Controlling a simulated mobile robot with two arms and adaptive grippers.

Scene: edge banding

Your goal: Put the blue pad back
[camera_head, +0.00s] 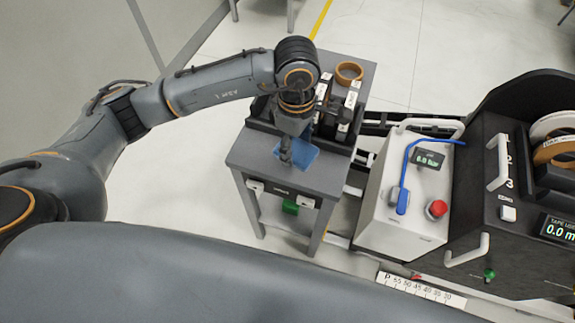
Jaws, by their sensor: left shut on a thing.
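The blue pad (306,157) shows as a flat blue piece over the grey side table (251,159), near its front half. My left gripper (287,155) points down from above and is shut on the pad at its left side. The gripper and wrist hide part of the pad. I cannot tell whether the pad touches the table top or is held just above it. My right gripper is not in view.
A roll of brown tape (349,71) and a dark rack with white-labelled items (349,99) stand at the table's back. To the right are a white control box (400,205) with a blue hose and a red button (437,209), and a black machine (476,190).

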